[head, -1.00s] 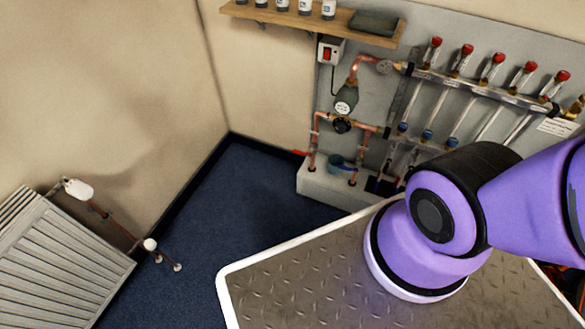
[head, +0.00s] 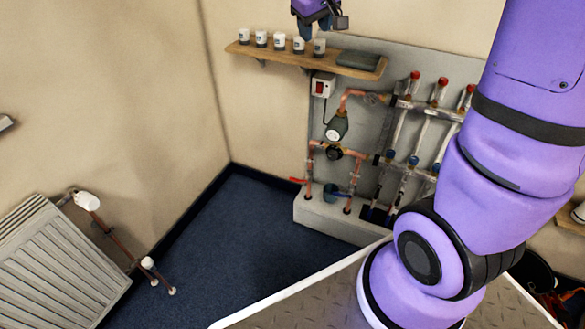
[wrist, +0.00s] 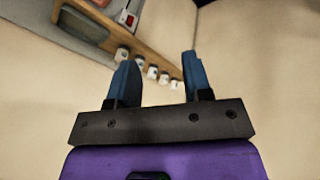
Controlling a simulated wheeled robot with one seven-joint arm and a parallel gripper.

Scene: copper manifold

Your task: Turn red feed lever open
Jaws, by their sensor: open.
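The red feed lever (head: 298,181) shows in the head view as a small red handle on the lower left copper pipe of the manifold, just above the white plinth. It points out to the left. My gripper (head: 306,32) is at the top of the head view, high above the lever and near the shelf, touching nothing that I can make out. In the wrist view my gripper (wrist: 158,75) has its two blue fingers apart with nothing between them. The lever is not seen in the wrist view.
A wooden shelf (head: 250,50) with several white-labelled pots and a dark folded item juts out above the manifold. A blue lever (head: 335,190) is right of the red one. A radiator (head: 55,265) stands at left. Blue floor (head: 240,240) between is clear.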

